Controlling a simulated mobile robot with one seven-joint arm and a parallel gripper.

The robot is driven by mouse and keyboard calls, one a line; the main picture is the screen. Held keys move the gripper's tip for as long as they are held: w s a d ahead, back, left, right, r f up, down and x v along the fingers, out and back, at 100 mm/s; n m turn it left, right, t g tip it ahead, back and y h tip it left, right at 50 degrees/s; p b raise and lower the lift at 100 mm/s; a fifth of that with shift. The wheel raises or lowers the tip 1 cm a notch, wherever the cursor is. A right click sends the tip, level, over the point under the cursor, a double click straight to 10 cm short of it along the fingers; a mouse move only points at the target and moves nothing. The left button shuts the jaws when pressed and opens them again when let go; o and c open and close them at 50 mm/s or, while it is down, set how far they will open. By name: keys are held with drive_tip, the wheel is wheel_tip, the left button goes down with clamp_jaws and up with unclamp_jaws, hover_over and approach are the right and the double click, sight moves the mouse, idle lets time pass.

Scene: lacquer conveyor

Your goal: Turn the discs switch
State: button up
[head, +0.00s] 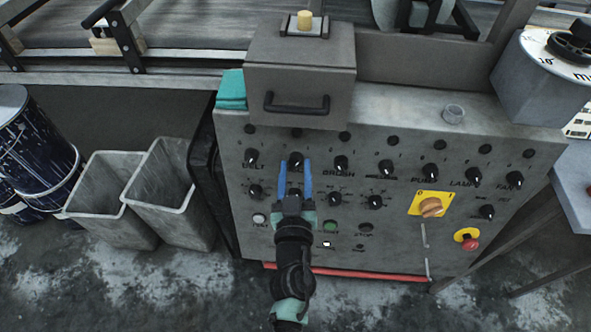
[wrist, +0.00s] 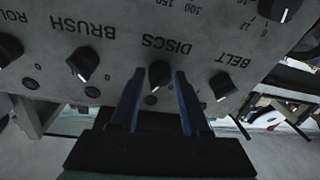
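The discs switch is a black knob with a small white pointer mark; in the wrist view the discs switch (wrist: 159,73) sits beside the upside-down label DISCS. In the head view the discs switch (head: 295,160) is in the upper knob row of the grey panel, second from the left. My gripper (head: 295,166) is open, its two blue fingers reaching up to the panel. In the wrist view my gripper (wrist: 159,77) has one fingertip on each side of the knob, with gaps showing. I cannot tell how deep the knob is between them.
The belt switch (head: 251,157) and brush switch (head: 341,163) flank it closely. Lower knobs and buttons sit near my arm. A yellow-backed rotary switch (head: 431,206) and red stop button (head: 467,239) are at right. A handled box (head: 300,78) juts out above. Grey bins (head: 100,205) stand left.

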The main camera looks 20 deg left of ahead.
clamp_jaws()
drive_tip(key=shift+r+n+p, duration=0.1)
drive_tip(key=shift+n+p, duration=0.2)
drive_tip(key=shift+p, duration=0.15)
drive_tip(key=shift+d+r+n+y+p, duration=0.15)
drive_tip(key=shift+n+y+p, duration=0.15)
drive_tip(key=shift+n+p, duration=0.85)
drive_tip(key=n+g+p, duration=0.1)
drive_tip(key=n+p, duration=0.2)
drive_tip(key=n, duration=0.1)
drive_tip(key=shift+r+p, duration=0.1)
drive_tip(key=shift+p, duration=0.3)
drive_tip(key=n+g+p, duration=0.1)
drive_tip(key=n+p, duration=0.2)
drive_tip(key=n, duration=0.1)
drive_tip(key=shift+w+y, duration=0.1)
drive_tip(key=shift+y, duration=0.2)
drive_tip(key=shift+n+p, duration=0.55)
drive_tip(key=shift+n, duration=0.4)
drive_tip(key=shift+d, duration=0.1)
